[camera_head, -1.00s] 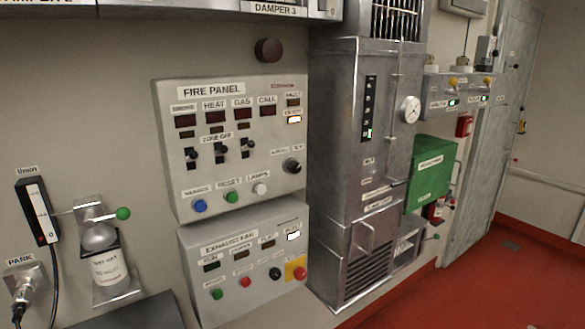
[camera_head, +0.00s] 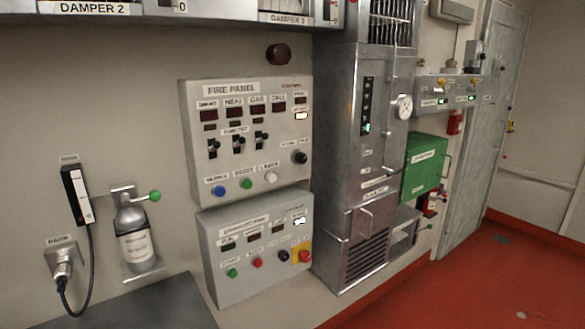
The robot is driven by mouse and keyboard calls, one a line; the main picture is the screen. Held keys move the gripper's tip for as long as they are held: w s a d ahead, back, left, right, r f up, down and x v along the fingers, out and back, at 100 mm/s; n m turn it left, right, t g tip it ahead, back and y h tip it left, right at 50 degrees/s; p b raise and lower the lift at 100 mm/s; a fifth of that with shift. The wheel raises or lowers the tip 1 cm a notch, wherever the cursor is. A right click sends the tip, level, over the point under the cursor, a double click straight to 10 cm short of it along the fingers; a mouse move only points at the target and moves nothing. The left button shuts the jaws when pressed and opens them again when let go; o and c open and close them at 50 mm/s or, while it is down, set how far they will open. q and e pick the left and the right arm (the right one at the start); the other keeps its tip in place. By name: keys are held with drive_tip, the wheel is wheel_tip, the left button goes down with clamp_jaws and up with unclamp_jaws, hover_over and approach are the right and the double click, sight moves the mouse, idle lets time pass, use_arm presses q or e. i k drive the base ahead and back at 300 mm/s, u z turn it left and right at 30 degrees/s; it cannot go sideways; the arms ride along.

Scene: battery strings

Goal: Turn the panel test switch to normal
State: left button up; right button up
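The fire panel (camera_head: 284,184) is a light grey wall box left of the middle. It has dark display windows on top, several small toggle switches below them, and blue, green and white buttons along the bottom. A black rotary knob (camera_head: 300,157) sits at its right side under a small label. The label is too small to read, and I cannot tell which position the knob points to. One window at the upper right is lit. Neither of my grippers is in view.
A second grey panel (camera_head: 208,262) with buttons is mounted below. A tall metal cabinet (camera_head: 338,190) stands to the right, with a green box (camera_head: 424,168) beyond it. A dark grey surface (camera_head: 165,305) is at lower left. The red floor (camera_head: 460,285) is clear at right.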

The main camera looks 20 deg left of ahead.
sight(301, 158)
drive_tip(key=z, duration=0.35)
drive_tip(key=k, duration=0.1)
drive_tip(key=u, duration=1.4)
drive_tip(key=i, duration=0.7)
drive_tip(key=z, duration=0.2)
